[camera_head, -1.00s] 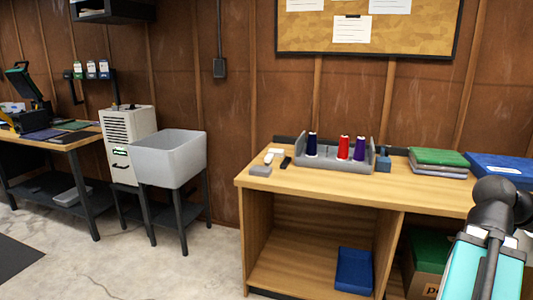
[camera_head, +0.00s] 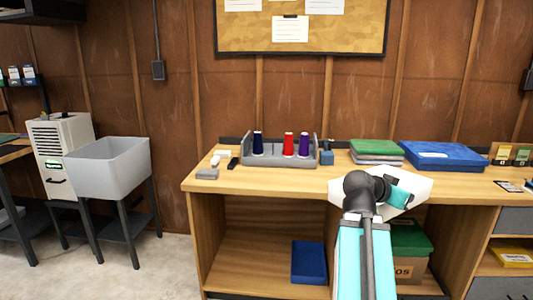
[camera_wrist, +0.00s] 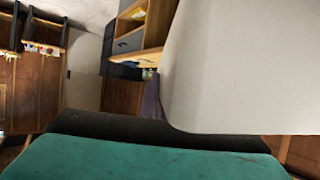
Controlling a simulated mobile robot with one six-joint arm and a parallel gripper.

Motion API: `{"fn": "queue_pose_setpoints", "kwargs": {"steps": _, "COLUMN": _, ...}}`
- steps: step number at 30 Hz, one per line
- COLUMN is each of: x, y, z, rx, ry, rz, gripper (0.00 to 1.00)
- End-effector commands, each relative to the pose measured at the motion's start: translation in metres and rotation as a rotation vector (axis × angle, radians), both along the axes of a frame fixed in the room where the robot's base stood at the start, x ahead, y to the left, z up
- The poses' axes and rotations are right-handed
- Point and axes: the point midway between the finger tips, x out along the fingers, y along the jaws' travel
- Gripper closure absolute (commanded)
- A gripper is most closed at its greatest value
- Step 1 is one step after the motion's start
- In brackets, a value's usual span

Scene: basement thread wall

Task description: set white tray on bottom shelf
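A white flat piece, which looks like the white tray (camera_head: 420,187), shows behind my arm's black wrist joint, above the front of the wooden bench in the head view. A large pale surface, apparently the same tray (camera_wrist: 240,70), fills the right of the wrist view very close up. It moves with my arm and appears held. My gripper's fingertips are hidden in both views. The bench's bottom shelf (camera_head: 235,271) is below the left part of the top, with a blue bin (camera_head: 309,262) on its right side.
On the bench top stand a grey rack (camera_head: 275,162) with thread spools, a green book (camera_head: 375,147) and a blue case (camera_head: 444,156). A green-lidded box (camera_head: 410,252) is below, partly behind my arm. A grey sink (camera_head: 108,163) stands left. The shelf's left part is clear.

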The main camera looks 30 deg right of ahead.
Motion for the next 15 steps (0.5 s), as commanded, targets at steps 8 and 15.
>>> {"fn": "queue_pose_setpoints", "kwargs": {"steps": 8, "x": 0.096, "y": 0.051, "z": -0.02, "rx": 0.003, "ry": 0.001, "rz": 0.269, "gripper": 1.0}}
{"fn": "queue_pose_setpoints", "kwargs": {"steps": 15, "x": 0.169, "y": 0.108, "z": -0.036, "rx": 0.003, "ry": -0.001, "rz": 0.494, "gripper": 1.0}}
